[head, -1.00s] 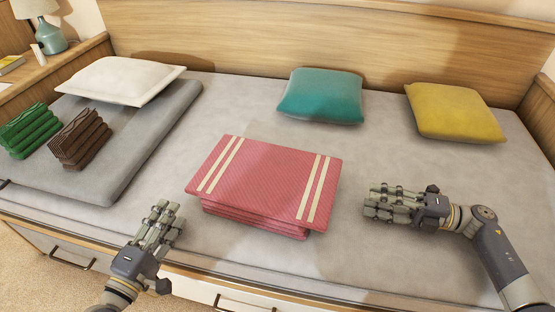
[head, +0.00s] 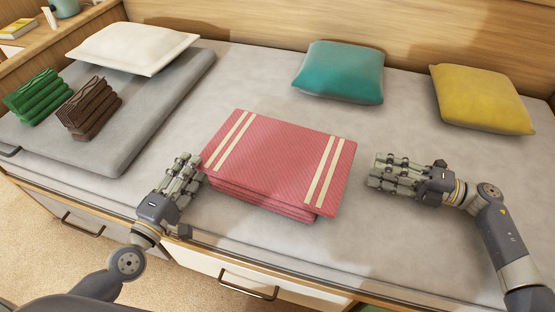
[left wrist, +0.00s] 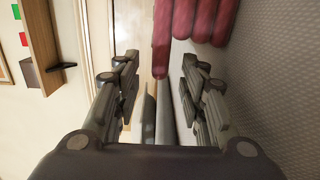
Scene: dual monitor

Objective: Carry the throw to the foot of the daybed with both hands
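The throw (head: 272,160) is a folded red stack with cream stripes, lying on the grey daybed mattress (head: 240,80) in the middle of the head view. My left gripper (head: 188,168) is close beside the throw's left edge. In the left wrist view its fingers (left wrist: 155,95) are spread with nothing between them, and the folded edges of the throw (left wrist: 195,25) show beyond them. My right gripper (head: 374,170) is to the right of the throw, a small gap away, with no object visible in it. How far its fingers are apart is hard to see.
A grey pad (head: 150,115) at the left bears a white pillow (head: 132,48), a green folded bundle (head: 32,96) and a brown one (head: 88,108). A teal cushion (head: 340,72) and a yellow cushion (head: 482,98) lie along the wooden back. Mattress is clear around the throw.

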